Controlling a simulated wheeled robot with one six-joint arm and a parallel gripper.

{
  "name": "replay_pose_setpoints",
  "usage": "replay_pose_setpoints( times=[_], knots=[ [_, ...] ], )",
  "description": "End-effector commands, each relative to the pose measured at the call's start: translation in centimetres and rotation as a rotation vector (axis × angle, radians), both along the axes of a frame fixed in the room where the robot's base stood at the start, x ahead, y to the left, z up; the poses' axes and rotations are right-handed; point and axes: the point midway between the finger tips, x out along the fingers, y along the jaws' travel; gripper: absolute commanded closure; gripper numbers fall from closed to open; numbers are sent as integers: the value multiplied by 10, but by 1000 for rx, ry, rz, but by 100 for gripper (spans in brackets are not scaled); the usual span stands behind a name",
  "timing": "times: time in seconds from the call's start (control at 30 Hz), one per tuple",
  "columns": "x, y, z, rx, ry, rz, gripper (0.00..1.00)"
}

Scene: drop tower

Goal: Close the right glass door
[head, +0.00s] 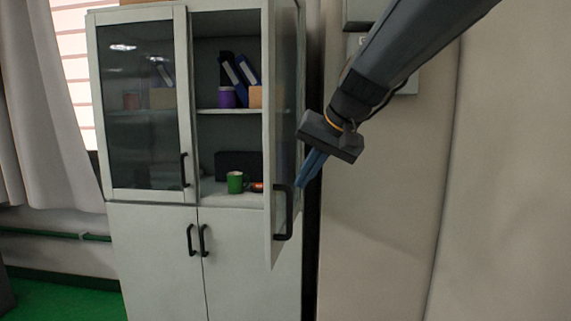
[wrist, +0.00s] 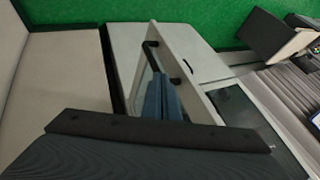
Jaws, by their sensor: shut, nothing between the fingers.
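The right glass door (head: 284,130) of the cabinet stands open, swung outward, seen nearly edge-on in the head view. Its black handle (head: 284,212) is low on the door, and the handle also shows in the wrist view (wrist: 153,57). The left glass door (head: 142,110) is closed. My gripper (head: 309,170) is shut and empty. In the head view it appears just to the right of the open door, above and right of the handle. In the wrist view my blue fingers (wrist: 160,100) point toward the door near the handle. I cannot tell whether they touch the door.
The open cabinet half shows blue binders (head: 240,70), a purple cup (head: 227,97) and a green mug (head: 235,182) on its shelves. Lower solid doors (head: 160,250) are closed. A beige wall (head: 375,220) is at the right, and a curtain (head: 35,120) at the left.

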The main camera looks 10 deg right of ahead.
Motion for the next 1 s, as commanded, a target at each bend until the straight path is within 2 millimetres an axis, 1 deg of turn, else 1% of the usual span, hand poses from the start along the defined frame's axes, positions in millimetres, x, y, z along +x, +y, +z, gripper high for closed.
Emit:
replay_pose_setpoints(
  times=[0.1, 0.2, 0.23, 0.33, 0.5, 0.63, 0.87, 0.9, 1.0],
  knots=[
    [12, 8, -20, 1, 5, 3, 100],
    [23, 13, -34, 0, 4, 4, 100],
    [25, 16, -36, 0, 4, 5, 100],
    [31, 32, -32, -1, 1, 8, 100],
    [38, 45, -33, -1, 1, 5, 100],
    [40, 49, -34, 0, 1, 4, 100],
    [41, 49, -34, -1, 0, 3, 100],
    [41, 42, -34, -1, 0, 0, 100],
    [41, 48, -34, 0, 1, 4, 100]
  ],
)
